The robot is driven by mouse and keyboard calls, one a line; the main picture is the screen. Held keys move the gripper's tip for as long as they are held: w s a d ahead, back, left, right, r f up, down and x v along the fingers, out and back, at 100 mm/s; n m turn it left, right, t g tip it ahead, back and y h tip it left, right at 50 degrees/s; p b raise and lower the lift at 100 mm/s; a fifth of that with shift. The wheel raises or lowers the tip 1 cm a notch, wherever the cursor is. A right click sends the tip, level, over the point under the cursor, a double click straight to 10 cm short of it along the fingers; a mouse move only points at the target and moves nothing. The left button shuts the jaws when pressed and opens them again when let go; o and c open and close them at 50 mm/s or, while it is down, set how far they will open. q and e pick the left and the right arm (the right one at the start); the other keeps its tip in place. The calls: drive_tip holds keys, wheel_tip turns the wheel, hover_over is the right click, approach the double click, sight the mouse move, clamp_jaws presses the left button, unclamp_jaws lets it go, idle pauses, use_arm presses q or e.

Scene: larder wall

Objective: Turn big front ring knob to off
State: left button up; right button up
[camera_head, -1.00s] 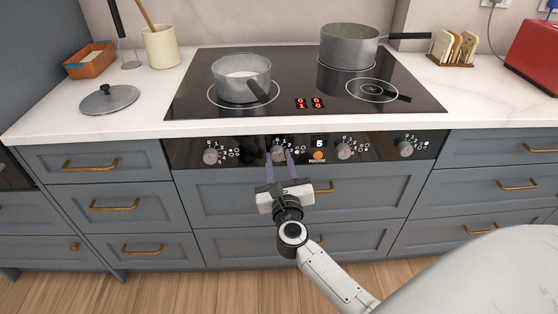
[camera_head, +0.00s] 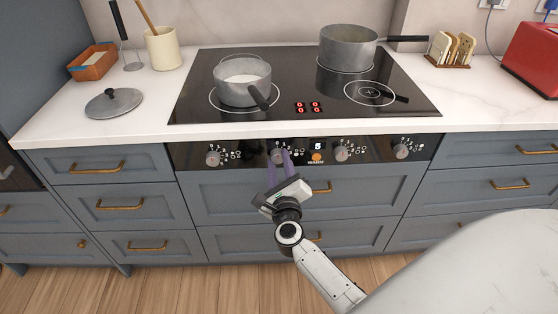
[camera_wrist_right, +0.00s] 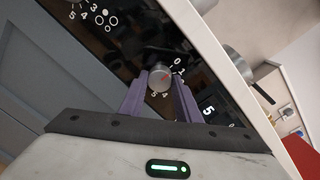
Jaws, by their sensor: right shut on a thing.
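The control panel below the hob has a row of round grey knobs. My right gripper (camera_head: 279,163) reaches up from below and is shut on the second knob from the left (camera_head: 277,155). In the right wrist view this knob (camera_wrist_right: 160,78) sits between the two purple fingers, and its red mark points to the upper right, toward the 0. The red hob readout (camera_head: 308,107) shows all zeros. The small white display (camera_head: 317,146) right of the knob reads 5. My left gripper is not in view.
A grey pot (camera_head: 242,83) stands on the front left ring of the hob (camera_head: 300,88), its handle toward the front. Another pot (camera_head: 348,47) stands at the back right. A lid (camera_head: 114,102) lies on the counter. Drawer handles (camera_head: 322,188) stick out below the panel.

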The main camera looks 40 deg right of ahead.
drive_tip(key=shift+f, duration=0.1)
idle(0.3)
drive_tip(key=o, duration=1.1)
drive_tip(key=shift+c, duration=0.2)
